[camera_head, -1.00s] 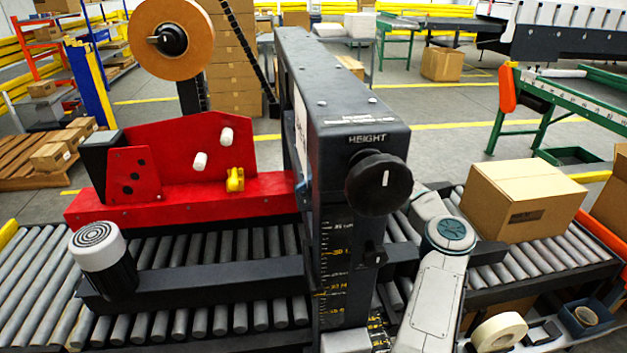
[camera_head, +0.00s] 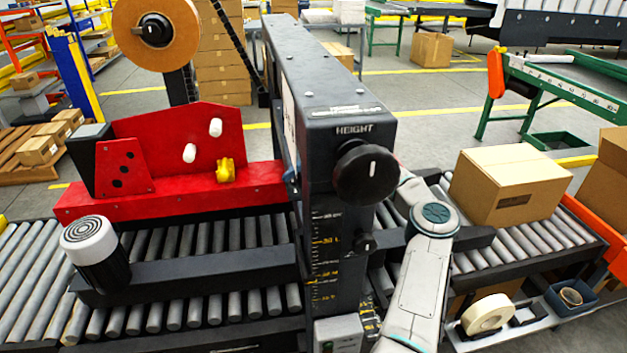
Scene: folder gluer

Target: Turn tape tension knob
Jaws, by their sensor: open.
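The red tape head (camera_head: 150,200) stands over the roller conveyor at left. A yellow winged knob (camera_head: 226,170) sits low on its red plate, beside two white rollers (camera_head: 215,128). It looks like the tape tension knob, though no label shows there. A tape roll (camera_head: 158,30) hangs on a black hub above. A large round black knob (camera_head: 366,173) is on the dark column under the word HEIGHT. My white arm rises at right of the column and passes behind it near this knob. My gripper is out of sight. Nothing shows touching the yellow knob.
The dark column (camera_head: 325,110) stands between my arm and the tape head. A black-and-white cylinder (camera_head: 95,250) sits on a dark bar over the rollers. A cardboard box (camera_head: 510,185) rests on the conveyor at right. A spare tape roll (camera_head: 488,315) lies below.

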